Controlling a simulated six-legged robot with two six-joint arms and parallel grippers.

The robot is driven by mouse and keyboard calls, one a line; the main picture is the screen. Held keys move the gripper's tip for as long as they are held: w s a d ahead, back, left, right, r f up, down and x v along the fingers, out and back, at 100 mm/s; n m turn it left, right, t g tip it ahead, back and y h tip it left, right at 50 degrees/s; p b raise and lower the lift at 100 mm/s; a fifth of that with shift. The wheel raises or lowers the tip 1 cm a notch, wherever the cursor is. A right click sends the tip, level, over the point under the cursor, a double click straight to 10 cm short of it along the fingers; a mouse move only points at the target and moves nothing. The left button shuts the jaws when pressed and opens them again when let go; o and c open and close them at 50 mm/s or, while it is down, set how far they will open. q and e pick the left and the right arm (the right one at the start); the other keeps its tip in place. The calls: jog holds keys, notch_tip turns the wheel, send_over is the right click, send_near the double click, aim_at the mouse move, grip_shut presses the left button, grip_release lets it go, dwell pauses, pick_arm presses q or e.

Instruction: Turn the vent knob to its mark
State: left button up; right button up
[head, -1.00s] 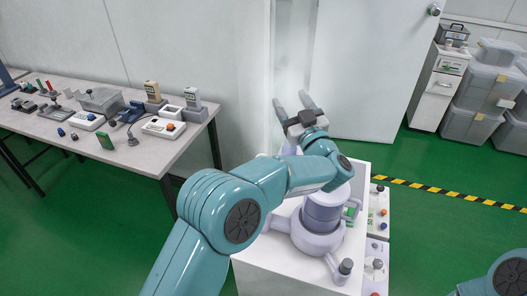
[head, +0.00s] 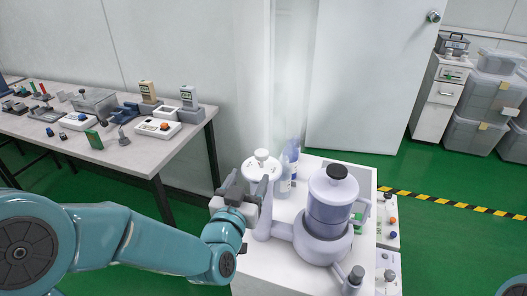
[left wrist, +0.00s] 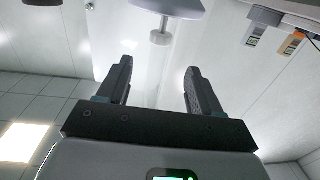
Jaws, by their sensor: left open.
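The vent knob (head: 262,155) is a small white knob above a pale round cap (head: 262,170), on a light-grey apparatus at the left of the white cabinet top. My left gripper (head: 246,180) is just left of and below the knob, pointing up the picture, open and empty. In the left wrist view the open fingers (left wrist: 154,78) point toward the knob (left wrist: 160,38) and its pale disc (left wrist: 168,6), which appear beyond the fingertips. The knob is not between the fingers. I cannot make out its mark. My right gripper is out of view.
A large lidded pot (head: 331,200) stands right of the knob on the cabinet (head: 320,165). A bench (head: 150,165) with testers is at the left. The air above the knob looks clear.

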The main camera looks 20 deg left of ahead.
aim_at(262, 160)
pick_arm(q)
jog(key=w, duration=1.3)
jog(key=shift+w+a, duration=0.15)
jog(key=shift+a, duration=0.1)
jog(key=c, duration=1)
